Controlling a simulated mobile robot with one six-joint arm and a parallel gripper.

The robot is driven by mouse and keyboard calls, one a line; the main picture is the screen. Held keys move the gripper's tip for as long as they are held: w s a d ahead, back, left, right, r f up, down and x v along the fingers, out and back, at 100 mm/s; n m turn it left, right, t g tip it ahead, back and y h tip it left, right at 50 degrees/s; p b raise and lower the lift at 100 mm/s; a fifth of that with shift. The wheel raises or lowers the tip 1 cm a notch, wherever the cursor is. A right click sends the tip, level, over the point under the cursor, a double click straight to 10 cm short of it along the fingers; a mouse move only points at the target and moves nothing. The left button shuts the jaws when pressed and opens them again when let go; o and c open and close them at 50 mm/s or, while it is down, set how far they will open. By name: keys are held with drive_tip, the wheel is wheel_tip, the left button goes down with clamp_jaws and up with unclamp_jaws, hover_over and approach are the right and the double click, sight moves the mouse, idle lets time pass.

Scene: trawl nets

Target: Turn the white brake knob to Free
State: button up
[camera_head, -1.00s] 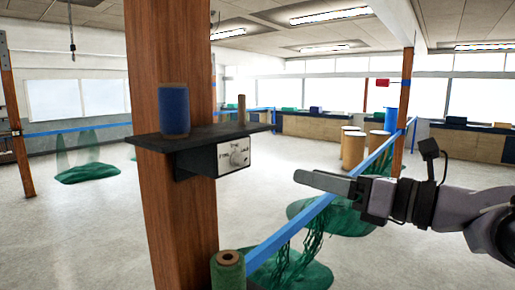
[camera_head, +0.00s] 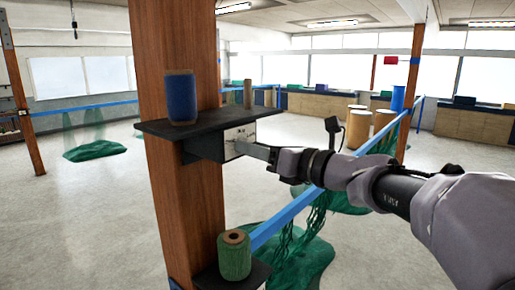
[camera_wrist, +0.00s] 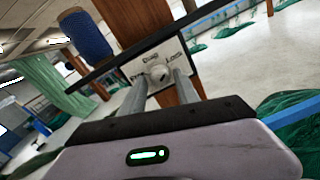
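The white brake knob (camera_wrist: 160,75) sits on a pale panel (camera_wrist: 165,59) under a dark shelf. In the wrist view the panel carries the words Free at left, Drag in the middle and Lock at right, all tilted. My gripper (camera_wrist: 161,82) has one finger on each side of the knob, with the tips close to the panel. The fingers stand apart, with narrow gaps seeming to remain beside the knob. Where the knob points is too small to tell. In the head view my gripper (camera_head: 245,148) reaches the panel from the right and hides the knob.
The dark shelf (camera_head: 215,122) on a wooden post (camera_head: 183,215) bears a blue spool (camera_head: 181,97) and a small wooden peg. A green spool (camera_head: 234,255) stands on a lower shelf. A blue rail (camera_head: 285,215) with green netting runs behind my arm.

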clamp_jaws()
drive_tip(key=shift+f+n+b, duration=0.1)
drive_tip(key=shift+n+b, duration=0.2)
drive_tip(key=shift+b, duration=0.25)
drive_tip(key=n+b, duration=0.9)
drive_tip(key=n, duration=0.2)
drive_tip(key=n+b, duration=1)
drive_tip(key=n, duration=0.2)
drive_tip(key=shift+w+d+n+g+y, duration=0.1)
drive_tip(key=shift+n+g+y, duration=0.2)
drive_tip(key=shift+y, duration=0.1)
drive_tip(key=shift+r+b, duration=0.2)
drive_tip(key=shift+b, duration=0.1)
